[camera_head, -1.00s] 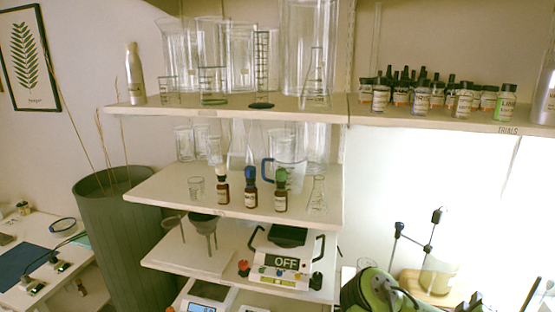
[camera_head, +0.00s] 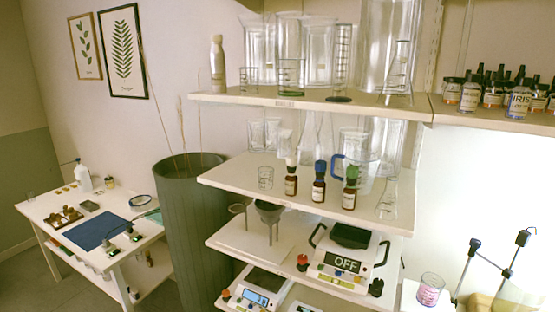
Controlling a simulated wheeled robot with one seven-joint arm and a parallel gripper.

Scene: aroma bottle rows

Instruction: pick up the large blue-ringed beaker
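I cannot make out for certain a large beaker with a blue ring. On the second shelf stands a clear jug with a blue handle (camera_head: 338,166), partly hidden behind small brown bottles. On the top shelf a small clear beaker (camera_head: 291,76) has a dark green ring at its base, with tall clear vessels behind it. A small clear beaker (camera_head: 265,177) stands at the left of the second shelf. A clear beaker with pink markings (camera_head: 431,289) stands at the lower right. My gripper is not in view.
A tall green ribbed bin (camera_head: 190,230) stands left of the shelves. A low white table (camera_head: 75,203) with a blue mat is farther left. A scale reading OFF (camera_head: 346,264) sits on the third shelf. Small labelled bottles (camera_head: 519,100) crowd the upper right shelf.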

